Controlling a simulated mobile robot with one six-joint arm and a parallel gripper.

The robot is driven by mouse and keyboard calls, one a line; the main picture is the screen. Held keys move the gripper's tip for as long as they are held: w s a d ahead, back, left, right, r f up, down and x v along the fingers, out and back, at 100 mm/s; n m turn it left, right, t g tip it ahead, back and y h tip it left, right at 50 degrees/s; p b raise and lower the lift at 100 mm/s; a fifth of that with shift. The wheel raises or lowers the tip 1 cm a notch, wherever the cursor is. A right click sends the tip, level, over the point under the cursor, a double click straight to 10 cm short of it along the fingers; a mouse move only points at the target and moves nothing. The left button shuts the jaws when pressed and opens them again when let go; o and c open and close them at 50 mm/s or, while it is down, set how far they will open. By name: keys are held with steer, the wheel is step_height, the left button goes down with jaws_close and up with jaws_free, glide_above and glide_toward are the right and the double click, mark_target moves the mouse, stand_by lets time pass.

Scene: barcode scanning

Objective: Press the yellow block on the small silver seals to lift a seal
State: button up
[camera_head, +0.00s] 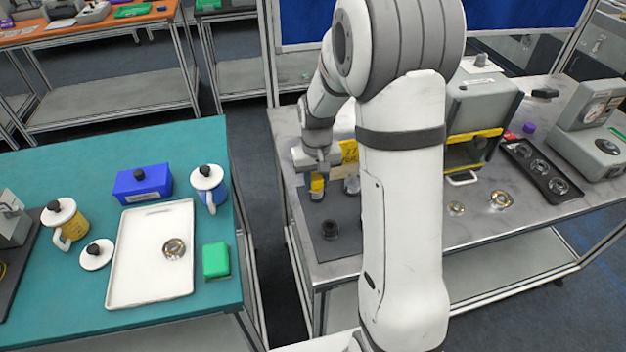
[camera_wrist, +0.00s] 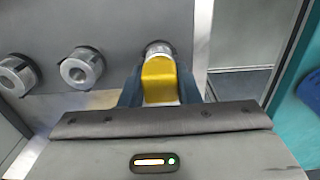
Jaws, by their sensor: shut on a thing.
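The yellow block (camera_wrist: 160,78) is held between the dark fingers of my gripper (camera_wrist: 160,88); in the head view the block (camera_head: 317,184) shows at the end of my gripper (camera_head: 315,188), above the near left part of the right-hand table. A silver seal (camera_wrist: 157,48) shows right at the far end of the block, partly hidden by it. I cannot tell whether they touch. Two more silver seals, a middle one (camera_wrist: 82,68) and a left one (camera_wrist: 15,75), stand apart on the grey surface in the wrist view. My arm hides part of this area in the head view.
A dark mat (camera_head: 350,240) lies under the gripper area with a dark round piece (camera_head: 330,229). A grey machine (camera_head: 482,105) and a black tray (camera_head: 520,150) of round parts stand to the right. A teal table (camera_head: 80,310) with a white tray (camera_head: 125,285) is across a gap to the left.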

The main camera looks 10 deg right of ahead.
steer(key=shift+s, duration=0.1)
steer(key=shift+r+p, duration=2.3)
steer(key=shift+r, duration=1.2)
